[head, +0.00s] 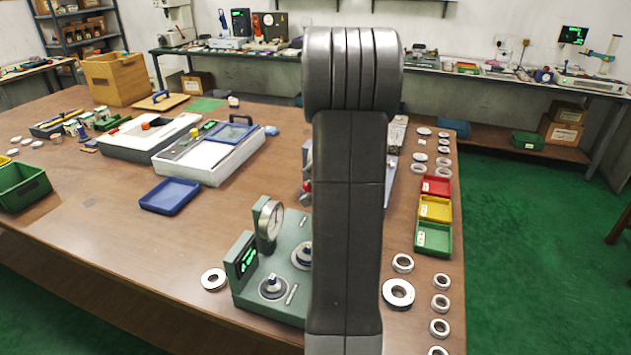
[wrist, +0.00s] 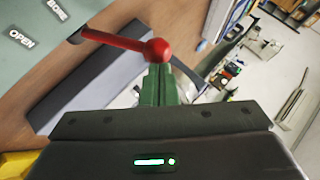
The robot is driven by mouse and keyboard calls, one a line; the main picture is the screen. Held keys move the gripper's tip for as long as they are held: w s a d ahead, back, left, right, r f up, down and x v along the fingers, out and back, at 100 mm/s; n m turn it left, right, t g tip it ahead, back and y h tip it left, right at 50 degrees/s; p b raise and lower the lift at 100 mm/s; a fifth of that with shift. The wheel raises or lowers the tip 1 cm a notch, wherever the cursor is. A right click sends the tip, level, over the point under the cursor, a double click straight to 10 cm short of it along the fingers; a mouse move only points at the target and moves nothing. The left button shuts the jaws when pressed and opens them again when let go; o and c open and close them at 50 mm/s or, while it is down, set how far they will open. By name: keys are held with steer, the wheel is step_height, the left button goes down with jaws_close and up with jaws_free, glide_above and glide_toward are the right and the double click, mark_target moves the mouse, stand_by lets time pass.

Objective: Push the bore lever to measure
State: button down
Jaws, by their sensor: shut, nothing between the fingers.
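The bore lever is a red rod ending in a red ball knob (wrist: 157,51) in the wrist view. It reaches left toward a grey-green panel (wrist: 25,28) with the labels "BORE" and "OPEN". My gripper (wrist: 158,82) has green fingers, shut and empty, right at the knob, which partly covers their tips. I cannot tell whether they touch it. In the head view my arm hides the gripper. A green gauge bench (head: 270,300) with a round dial (head: 270,222) and a green-lit display (head: 247,258) stands at the table's front, partly hidden by my arm.
Bearing rings (head: 398,292) lie right of the bench, with another ring (head: 213,279) at its left. Red (head: 436,186), yellow (head: 435,208) and green (head: 433,238) trays line the right edge. A blue tray (head: 170,195) lies left of centre. The table's front left is clear.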

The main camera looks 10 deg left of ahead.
steer(key=v, duration=1.3)
steer(key=shift+s+d, duration=0.2)
steer(key=shift+s, duration=0.05)
